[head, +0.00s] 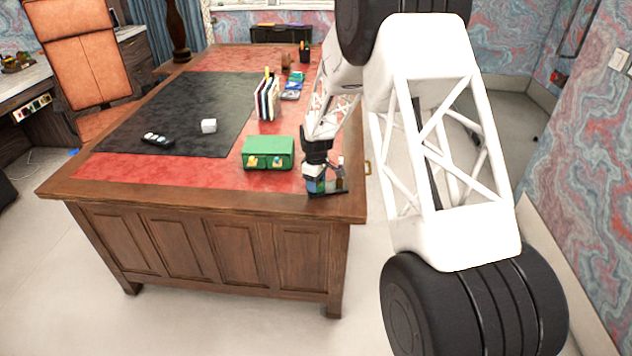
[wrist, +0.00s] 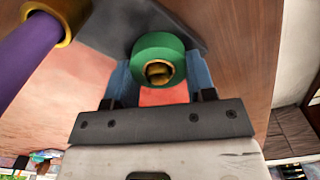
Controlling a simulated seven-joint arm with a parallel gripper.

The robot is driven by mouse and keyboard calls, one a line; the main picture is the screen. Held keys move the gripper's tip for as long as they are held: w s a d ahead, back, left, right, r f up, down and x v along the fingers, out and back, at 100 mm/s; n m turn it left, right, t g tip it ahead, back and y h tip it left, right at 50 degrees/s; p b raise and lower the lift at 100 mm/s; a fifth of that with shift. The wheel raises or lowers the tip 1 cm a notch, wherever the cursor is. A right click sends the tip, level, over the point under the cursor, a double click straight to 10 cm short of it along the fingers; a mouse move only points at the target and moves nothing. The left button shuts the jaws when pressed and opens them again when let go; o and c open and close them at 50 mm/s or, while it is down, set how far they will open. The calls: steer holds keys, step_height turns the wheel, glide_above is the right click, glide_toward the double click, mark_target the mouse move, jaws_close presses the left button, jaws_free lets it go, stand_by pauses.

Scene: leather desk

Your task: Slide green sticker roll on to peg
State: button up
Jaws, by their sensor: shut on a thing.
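The green sticker roll (wrist: 143,47) is between the blue fingers of my gripper (wrist: 159,65) in the wrist view. My gripper is shut on it. The roll has a gold-brown core facing the camera, and I cannot tell whether a peg is inside it. A dark plate, apparently the stand's base (wrist: 102,25), shows behind the roll. A purple bar with a gold ring (wrist: 28,42) rises at the upper left, apart from the roll. In the head view my gripper (head: 317,170) is low at the desk's near right corner, over the dark stand (head: 332,192); the roll is hard to make out there.
The desk's right edge is close to my gripper.

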steer(key=o, duration=1)
steer(key=shift+r, duration=0.1)
steer(key=shift+r, duration=3.9)
